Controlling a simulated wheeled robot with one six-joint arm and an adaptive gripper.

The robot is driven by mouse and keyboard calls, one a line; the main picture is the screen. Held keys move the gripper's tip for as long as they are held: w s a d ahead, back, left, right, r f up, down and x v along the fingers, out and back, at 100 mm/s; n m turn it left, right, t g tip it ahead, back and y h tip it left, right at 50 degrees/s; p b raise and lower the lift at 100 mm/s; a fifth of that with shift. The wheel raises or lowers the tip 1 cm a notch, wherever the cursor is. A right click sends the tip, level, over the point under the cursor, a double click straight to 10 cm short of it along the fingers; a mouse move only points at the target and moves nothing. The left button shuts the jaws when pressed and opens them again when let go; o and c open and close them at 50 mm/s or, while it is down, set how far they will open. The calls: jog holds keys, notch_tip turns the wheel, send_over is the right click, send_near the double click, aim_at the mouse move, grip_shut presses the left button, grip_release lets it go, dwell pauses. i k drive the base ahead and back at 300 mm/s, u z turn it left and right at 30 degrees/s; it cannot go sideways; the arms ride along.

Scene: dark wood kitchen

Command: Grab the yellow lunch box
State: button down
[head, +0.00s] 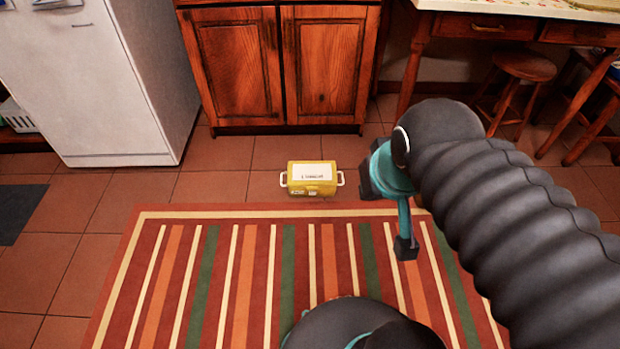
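The yellow lunch box (296,188) sits on the tiled floor just beyond the far edge of the striped rug. It has a white label on its lid and pale handles at both ends. My gripper (387,213) is to the right of the box and nearer to me, above the rug's far right part. Its dark fingertips are spread apart with nothing seen between them. It does not touch the box. The box is fully visible.
Wooden cabinets (280,66) stand behind the box, with tile between. A white fridge (95,80) is at the left. A table (480,28) and wooden stools (524,66) are at the right. The striped rug (258,262) is clear.

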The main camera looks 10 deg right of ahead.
aim_at(294, 192)
jog(key=z, duration=0.25)
jog(key=k, duration=0.65)
jog(key=z, duration=0.6)
jog(key=k, duration=0.5)
jog(key=u, duration=1.1)
jog(key=i, duration=1)
jog(key=u, duration=0.5)
